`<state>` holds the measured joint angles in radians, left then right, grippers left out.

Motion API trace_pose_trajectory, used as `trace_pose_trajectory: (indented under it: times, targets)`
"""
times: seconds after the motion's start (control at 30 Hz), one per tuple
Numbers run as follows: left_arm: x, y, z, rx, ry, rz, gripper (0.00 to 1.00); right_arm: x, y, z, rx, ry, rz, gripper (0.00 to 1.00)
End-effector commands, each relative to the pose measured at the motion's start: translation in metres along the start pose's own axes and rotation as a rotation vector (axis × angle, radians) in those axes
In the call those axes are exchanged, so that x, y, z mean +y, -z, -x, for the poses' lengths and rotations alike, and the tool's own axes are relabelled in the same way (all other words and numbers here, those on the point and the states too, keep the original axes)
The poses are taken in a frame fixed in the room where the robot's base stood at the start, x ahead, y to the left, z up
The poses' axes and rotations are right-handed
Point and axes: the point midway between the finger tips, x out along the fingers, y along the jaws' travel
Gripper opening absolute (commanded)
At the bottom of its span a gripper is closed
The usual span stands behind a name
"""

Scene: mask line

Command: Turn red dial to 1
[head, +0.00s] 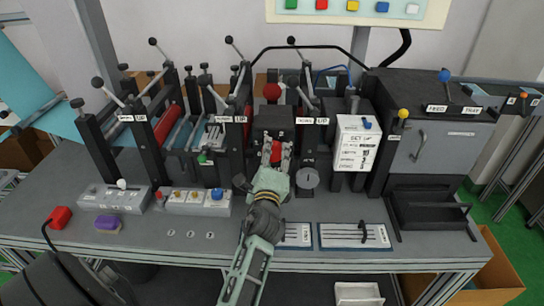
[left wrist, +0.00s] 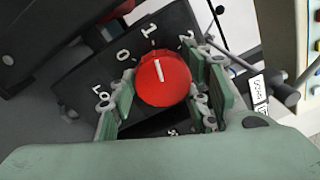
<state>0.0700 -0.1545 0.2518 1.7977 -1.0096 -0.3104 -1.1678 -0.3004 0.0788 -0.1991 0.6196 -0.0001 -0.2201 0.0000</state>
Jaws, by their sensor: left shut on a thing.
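The red dial (head: 276,152) is on the front of a black box (head: 273,118) at the middle of the machine. In the left wrist view the red dial (left wrist: 163,86) has a short white mark. The fingers hide part of the printed scale. My right gripper is not in view.
A grey round knob (head: 308,179) and a white set-up sheet (head: 357,145) are right of the dial. A control box with small buttons (head: 195,201) is to the left. Levers with black balls rise behind.

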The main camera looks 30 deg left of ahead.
Motion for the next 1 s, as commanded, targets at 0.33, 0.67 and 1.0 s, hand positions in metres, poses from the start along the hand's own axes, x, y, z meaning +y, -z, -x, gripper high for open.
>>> trace_pose_trajectory:
  times: [0.33,0.67,1.0]
  targets:
    - [0.002,-0.001,0.000,-0.002,-0.005,-0.002,0.57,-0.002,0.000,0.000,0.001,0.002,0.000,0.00]
    - [0.000,0.000,0.000,-0.001,-0.001,-0.002,0.61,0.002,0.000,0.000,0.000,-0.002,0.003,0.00]
    - [-0.043,-0.019,-0.002,-0.004,0.012,-0.002,0.61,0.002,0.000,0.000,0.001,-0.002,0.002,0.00]
